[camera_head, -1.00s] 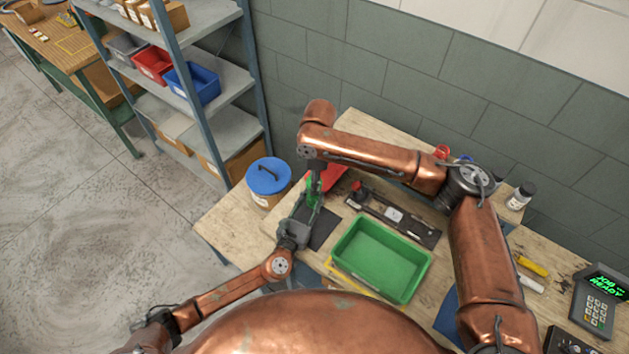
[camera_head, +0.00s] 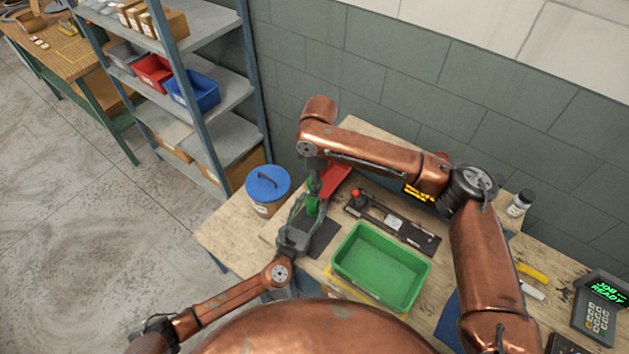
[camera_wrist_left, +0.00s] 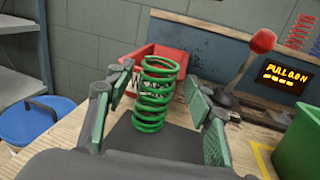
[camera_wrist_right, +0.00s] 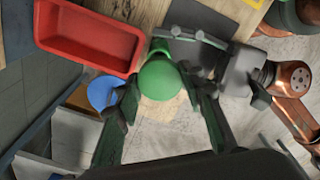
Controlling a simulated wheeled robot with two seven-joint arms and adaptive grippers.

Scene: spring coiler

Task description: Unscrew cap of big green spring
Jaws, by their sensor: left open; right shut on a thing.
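The big green spring (camera_wrist_left: 155,98) stands upright on a dark mat (camera_head: 325,236). Its top coil shows bare in the left wrist view. In the head view the spring (camera_head: 312,206) is partly covered by grippers. My left gripper (camera_wrist_left: 158,82) is open, its green-padded fingers on either side of the spring, apart from it. My right gripper (camera_head: 315,180) points down from above the spring. In the right wrist view a round green cap (camera_wrist_right: 160,80) lies between its fingertips, and it is shut on this cap. The gap between cap and spring is hard to judge.
A red bin (camera_wrist_right: 88,38) stands behind the spring. A lever with a red knob (camera_wrist_left: 262,41) and a lit display (camera_wrist_left: 285,78) are to the right. A green tray (camera_head: 381,266) takes up the front middle. A blue-lidded bucket (camera_head: 268,184) stands left.

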